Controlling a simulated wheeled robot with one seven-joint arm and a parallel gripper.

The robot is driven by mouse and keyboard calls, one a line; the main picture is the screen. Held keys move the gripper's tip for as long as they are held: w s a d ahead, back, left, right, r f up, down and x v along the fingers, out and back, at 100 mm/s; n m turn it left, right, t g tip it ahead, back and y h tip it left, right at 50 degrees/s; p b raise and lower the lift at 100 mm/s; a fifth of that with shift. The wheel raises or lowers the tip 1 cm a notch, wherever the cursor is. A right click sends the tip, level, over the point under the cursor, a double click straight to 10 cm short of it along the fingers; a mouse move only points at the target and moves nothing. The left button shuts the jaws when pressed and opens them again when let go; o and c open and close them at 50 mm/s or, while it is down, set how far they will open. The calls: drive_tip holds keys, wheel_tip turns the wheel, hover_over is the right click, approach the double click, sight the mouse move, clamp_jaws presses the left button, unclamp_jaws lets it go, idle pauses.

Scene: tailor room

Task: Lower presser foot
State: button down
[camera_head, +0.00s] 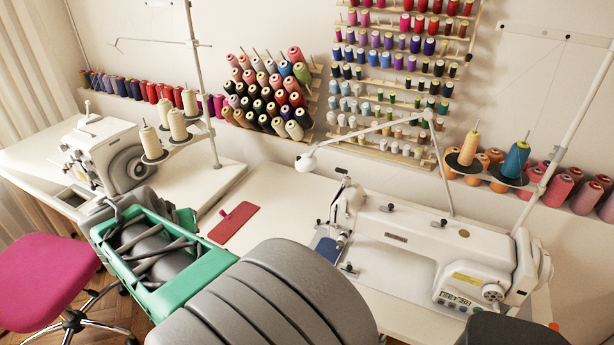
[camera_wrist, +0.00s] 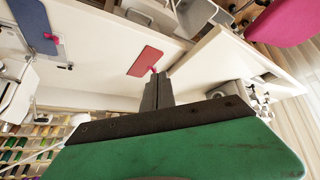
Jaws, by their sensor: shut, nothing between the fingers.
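The white sewing machine (camera_head: 440,245) stands on the right table. Its needle and presser foot area (camera_head: 340,236) is at its left end, over a piece of blue cloth (camera_head: 327,248). The presser foot is too small to tell whether it is up or down. The blue cloth also shows at the top left of the wrist view (camera_wrist: 33,24), with the machine's edge beside it. My gripper (camera_wrist: 158,76) is shut and empty in the wrist view, apart from the machine, its tips appearing close to a red pad (camera_wrist: 146,60). In the head view my arm mostly hides it.
The red pad also lies flat on the table (camera_head: 234,222), left of the machine. A second machine (camera_head: 105,155) stands on the left table. A thin white lamp arm (camera_head: 375,133) reaches above the sewing machine. Thread racks (camera_head: 400,80) line the wall. A pink chair (camera_head: 42,270) is at left.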

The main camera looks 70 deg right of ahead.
drive_tip(key=s+d+m+g+h+b, duration=0.1)
drive_tip(key=s+d+m+g+h, duration=0.45)
drive_tip(key=d, duration=1.05)
drive_tip(key=s+d+r+m+g+h+b, duration=0.1)
drive_tip(key=s+d+r+m+g, duration=0.15)
drive_tip(key=s+d, duration=0.4)
drive_tip(key=s+d+r+m+g+h, duration=0.15)
drive_tip(key=s+d+m, duration=0.25)
drive_tip(key=s, duration=0.6)
drive_tip(key=x, duration=1)
drive_tip(key=shift+w+d+f+y+p, duration=0.15)
drive_tip(key=shift+d+f+y+p, duration=0.1)
drive_tip(key=shift+f+y+p, duration=0.2)
drive_tip(key=shift+t, duration=0.25)
wheel_tip(320, 180, down, 6)
drive_tip(key=b, duration=0.6)
drive_tip(key=shift+d, duration=0.5)
drive_tip(key=a+r, duration=0.3)
drive_tip(key=a, duration=0.4)
drive_tip(key=shift+w+b, duration=0.3)
